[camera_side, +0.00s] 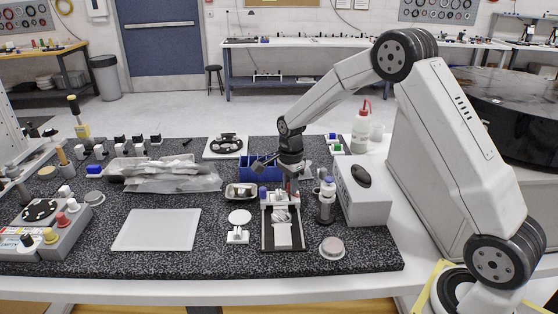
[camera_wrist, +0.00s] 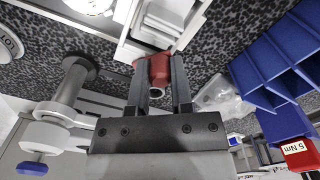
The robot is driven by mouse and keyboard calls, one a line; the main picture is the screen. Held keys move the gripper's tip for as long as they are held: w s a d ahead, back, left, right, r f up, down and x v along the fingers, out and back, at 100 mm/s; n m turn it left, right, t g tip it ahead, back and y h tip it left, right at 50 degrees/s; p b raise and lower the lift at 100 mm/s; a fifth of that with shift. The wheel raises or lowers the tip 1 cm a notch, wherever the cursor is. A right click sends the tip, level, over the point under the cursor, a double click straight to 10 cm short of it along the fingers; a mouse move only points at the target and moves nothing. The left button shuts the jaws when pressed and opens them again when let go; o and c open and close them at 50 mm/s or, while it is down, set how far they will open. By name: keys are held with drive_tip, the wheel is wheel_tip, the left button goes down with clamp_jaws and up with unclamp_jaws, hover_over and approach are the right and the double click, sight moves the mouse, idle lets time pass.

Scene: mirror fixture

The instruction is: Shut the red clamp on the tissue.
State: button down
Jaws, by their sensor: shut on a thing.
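The red clamp (camera_wrist: 153,72) sits at the edge of the white and dark fixture (camera_wrist: 126,48). My gripper (camera_wrist: 157,68) is shut on the red clamp, with one dark finger on each side of it. In the side view my gripper (camera_side: 290,190) points down over the back end of the fixture (camera_side: 266,241). A crumpled pale piece that looks like the tissue (camera_side: 281,215) lies on the fixture in front of my gripper. The fingers mostly hide the clamp in the side view, and I cannot tell whether it presses on the tissue.
A bottle with a blue cap (camera_side: 327,200) stands close on the right. A small tray (camera_side: 241,191) and a round white disc (camera_side: 240,217) are on the left. A blue bin (camera_side: 258,168) stands behind. A white board (camera_side: 158,230) lies further left.

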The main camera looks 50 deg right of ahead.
drive_tip(key=shift+a+n, duration=0.25)
drive_tip(key=shift+n, duration=0.85)
drive_tip(key=c, duration=0.5)
unclamp_jaws()
drive_tip(key=shift+r, duration=0.1)
drive_tip(key=shift+r, duration=3.85)
